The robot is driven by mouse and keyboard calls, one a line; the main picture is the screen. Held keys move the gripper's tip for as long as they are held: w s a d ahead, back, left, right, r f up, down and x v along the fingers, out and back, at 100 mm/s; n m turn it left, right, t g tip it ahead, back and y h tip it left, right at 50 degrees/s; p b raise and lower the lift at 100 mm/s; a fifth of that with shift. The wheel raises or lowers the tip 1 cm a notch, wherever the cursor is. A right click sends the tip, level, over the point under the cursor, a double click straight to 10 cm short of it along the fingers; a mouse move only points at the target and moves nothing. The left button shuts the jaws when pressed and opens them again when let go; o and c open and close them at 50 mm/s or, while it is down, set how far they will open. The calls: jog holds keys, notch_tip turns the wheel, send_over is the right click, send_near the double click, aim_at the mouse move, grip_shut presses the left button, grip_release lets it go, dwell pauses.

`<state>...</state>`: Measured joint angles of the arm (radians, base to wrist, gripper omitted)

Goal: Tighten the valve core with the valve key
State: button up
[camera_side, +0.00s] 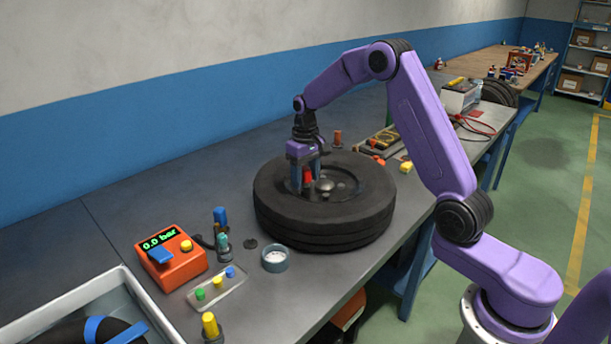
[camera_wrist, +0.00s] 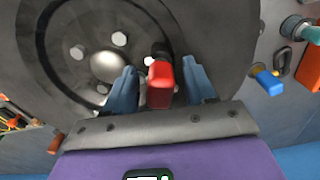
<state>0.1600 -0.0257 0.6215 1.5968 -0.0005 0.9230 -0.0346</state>
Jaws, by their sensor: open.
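The wheel (camera_side: 290,228), a dark tyre on a hub, lies flat on the bench; its hub face fills much of the wrist view (camera_wrist: 205,35). A red-handled tool, which looks like the valve key (camera_side: 307,177), stands at the hub; in the wrist view its red handle (camera_wrist: 161,82) has a black end towards the wheel. My gripper (camera_side: 308,180) is over the wheel, pointing down. In the wrist view my gripper (camera_wrist: 162,85) has its two blue fingers apart, one on each side of the red handle, with gaps showing. The valve core itself is hidden.
An orange gauge box (camera_side: 171,257) reading 0.0 bar stands left of the wheel. Near it are a small round cup (camera_side: 275,259), a tray with coloured caps (camera_side: 217,288) and a blue-topped tool (camera_side: 220,218). A grey bin (camera_side: 125,277) is at front left. Bench left of the wheel is partly clear.

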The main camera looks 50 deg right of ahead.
jog(key=n, duration=1.4)
jog(key=shift+n, duration=0.4)
jog(key=c, duration=0.7)
